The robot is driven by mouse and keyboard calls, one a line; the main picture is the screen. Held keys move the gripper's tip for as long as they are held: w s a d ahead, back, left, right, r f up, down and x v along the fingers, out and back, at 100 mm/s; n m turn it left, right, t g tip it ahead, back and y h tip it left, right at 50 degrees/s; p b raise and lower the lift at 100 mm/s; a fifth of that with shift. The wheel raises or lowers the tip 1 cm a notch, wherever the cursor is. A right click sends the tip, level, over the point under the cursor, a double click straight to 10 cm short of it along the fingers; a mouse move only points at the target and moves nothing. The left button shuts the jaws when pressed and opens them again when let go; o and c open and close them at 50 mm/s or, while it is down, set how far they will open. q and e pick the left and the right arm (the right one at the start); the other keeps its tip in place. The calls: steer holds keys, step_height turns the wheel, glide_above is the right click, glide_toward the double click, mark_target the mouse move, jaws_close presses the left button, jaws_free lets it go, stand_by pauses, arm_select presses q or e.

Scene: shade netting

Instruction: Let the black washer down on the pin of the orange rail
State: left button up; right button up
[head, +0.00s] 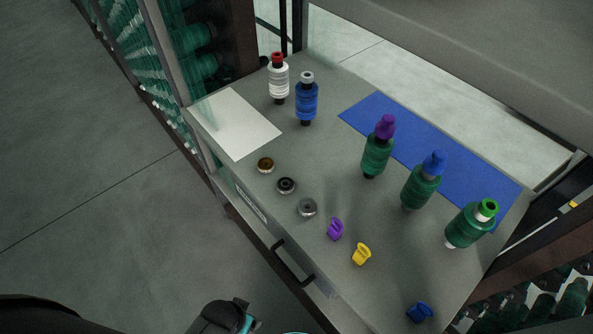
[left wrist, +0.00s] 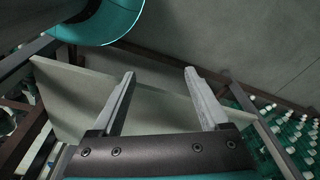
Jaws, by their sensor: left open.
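A small black washer (head: 286,186) lies flat on the grey tabletop near its front left edge. It sits between a brown ring (head: 265,165) and a grey ring (head: 307,207), apart from both. I see no orange rail or pin in either view. My left gripper (left wrist: 160,73) is open and empty in the left wrist view, its two fingers spread, with a pale panel and the floor beyond. Its fingers do not show in the head view. My right gripper is not in view.
The grey table (head: 330,150) holds white (head: 279,80), blue (head: 306,101) and several green spools at the back and right. Purple (head: 335,229), yellow (head: 361,254) and blue (head: 419,312) clips line the front. A drawer handle (head: 292,263) juts out in front.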

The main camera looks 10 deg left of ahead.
arm_select(q)
steer(key=w+d+r+m+t+y+p, duration=0.1)
steer(key=w+r+m, duration=0.3)
steer(key=r, duration=0.7)
steer(key=w+r+m+t+y+p, duration=0.1)
steer(key=w+r+m+y+p, duration=0.15)
steer(key=r, duration=0.95)
steer(key=w+d+m+t+y, duration=0.25)
steer(key=w+m+t, duration=0.2)
steer(key=m, duration=0.85)
steer(key=m+t+h+b, duration=0.25)
steer(key=m+t, duration=0.25)
steer(key=m, duration=0.6)
glide_toward(284, 182)
steer(key=shift+w+d+f+g+y, duration=0.2)
steer(key=shift+w+d+g+y, duration=0.05)
steer(key=shift+w+d+y, duration=0.25)
steer(key=b+x, duration=0.1)
steer(key=x, duration=0.4)
steer(key=shift+a+f, duration=0.1)
steer(key=shift+a, duration=0.15)
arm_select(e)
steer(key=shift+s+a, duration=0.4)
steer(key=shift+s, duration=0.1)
